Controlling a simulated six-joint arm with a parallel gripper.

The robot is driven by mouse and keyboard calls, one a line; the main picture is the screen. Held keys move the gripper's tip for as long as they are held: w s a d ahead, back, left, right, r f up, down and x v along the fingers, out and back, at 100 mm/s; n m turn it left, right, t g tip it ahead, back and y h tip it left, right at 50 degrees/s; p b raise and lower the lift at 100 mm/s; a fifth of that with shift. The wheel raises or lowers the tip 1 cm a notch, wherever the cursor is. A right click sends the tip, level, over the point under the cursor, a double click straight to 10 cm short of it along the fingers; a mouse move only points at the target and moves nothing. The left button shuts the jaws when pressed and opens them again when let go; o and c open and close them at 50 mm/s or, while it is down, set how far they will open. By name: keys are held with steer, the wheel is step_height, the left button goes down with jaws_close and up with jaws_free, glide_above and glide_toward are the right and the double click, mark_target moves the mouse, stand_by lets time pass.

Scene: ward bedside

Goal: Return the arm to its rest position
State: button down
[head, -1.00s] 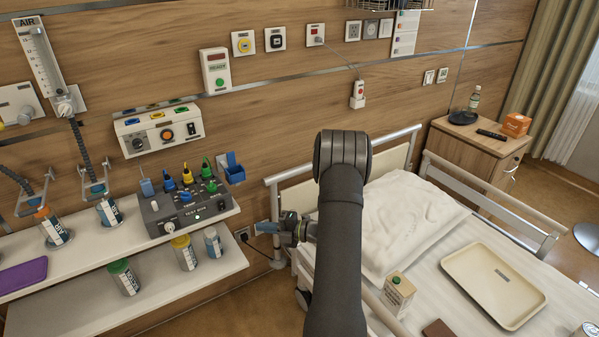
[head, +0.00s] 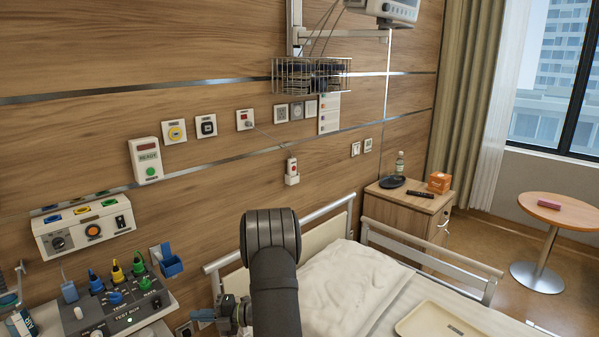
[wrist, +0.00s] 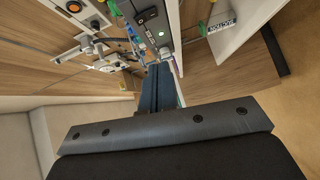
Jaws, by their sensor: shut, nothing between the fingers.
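My gripper (head: 203,318) is low in the head view, left of my dark arm and beside the head end of the bed. In the wrist view its blue fingers (wrist: 153,88) are together and empty, pointing past the grey test unit (wrist: 147,22). In the head view they are apart from the test unit (head: 119,311), to its right. My arm hides part of the bed's headboard and the wall behind.
The bed with its pillow (head: 345,290), side rail (head: 430,250) and tray (head: 450,325) lies to the right. A bedside cabinet (head: 400,208) and round table (head: 556,210) stand beyond. The call handset (head: 292,172) hangs on the wall. The blue holder (head: 171,264) is left of my arm.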

steer(key=shift+d, duration=0.45)
